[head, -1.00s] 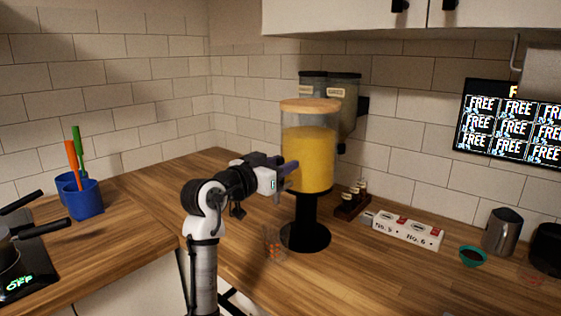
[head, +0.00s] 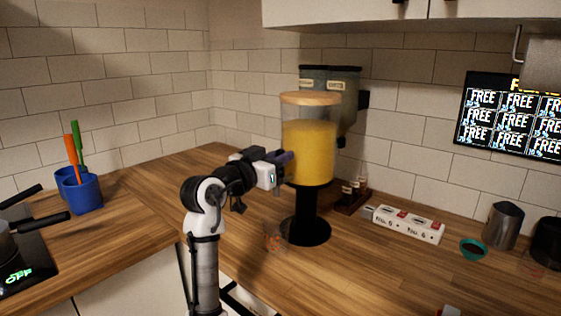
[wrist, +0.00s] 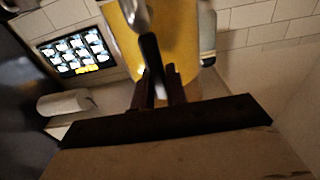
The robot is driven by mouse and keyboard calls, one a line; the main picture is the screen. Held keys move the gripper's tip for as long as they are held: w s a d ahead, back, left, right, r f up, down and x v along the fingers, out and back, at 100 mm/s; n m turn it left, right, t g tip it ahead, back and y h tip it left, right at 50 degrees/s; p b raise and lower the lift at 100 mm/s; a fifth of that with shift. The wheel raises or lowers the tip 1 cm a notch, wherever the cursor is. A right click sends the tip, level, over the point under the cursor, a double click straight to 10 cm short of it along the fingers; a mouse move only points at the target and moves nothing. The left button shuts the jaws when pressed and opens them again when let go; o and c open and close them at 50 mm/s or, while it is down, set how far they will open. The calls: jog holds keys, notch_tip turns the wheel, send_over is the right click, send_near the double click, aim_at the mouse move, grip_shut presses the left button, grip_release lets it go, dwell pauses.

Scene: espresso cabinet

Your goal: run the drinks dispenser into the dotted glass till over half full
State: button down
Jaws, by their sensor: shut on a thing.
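The drinks dispenser (head: 309,150) is a clear tank of yellow-orange drink with a wooden lid on a black stand. My gripper (head: 287,158) is at the tank's left side in the head view. In the wrist view my gripper (wrist: 160,88) has its dark fingers closed about a black tap lever (wrist: 150,52), under a silver tap part (wrist: 137,14). The dotted glass (head: 271,238), clear with orange-red marks, stands on the counter left of the stand's base, below my gripper. I see no drink in it, but it is small and faint.
Two grey hoppers (head: 346,85) are behind the dispenser. A small bottle rack (head: 352,198), a white switch box (head: 408,224), a green bowl (head: 473,249) and a metal jug (head: 502,226) stand to the right. A blue cup (head: 84,193) is at left. The front counter is mostly clear.

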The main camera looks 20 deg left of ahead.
jog(key=t+b, duration=0.1)
jog(key=b, duration=0.1)
jog(key=s+t+b, duration=0.1)
jog(key=b, duration=0.1)
jog(key=shift+a+f+t+h+b, duration=0.1)
jog(key=shift+f+t+h+b, duration=0.2)
jog(key=shift+f+h+b, duration=0.1)
jog(key=shift+s+a+r+t+b, duration=0.15)
jog(key=shift+s+r+t+b, duration=0.15)
jog(key=shift+b, duration=0.25)
jog(key=c, duration=1.4)
grip_release()
jog(key=b+v, duration=0.3)
jog(key=v, duration=1)
jog(key=shift+s+a+f, duration=0.15)
jog(key=shift+s+f, duration=0.1)
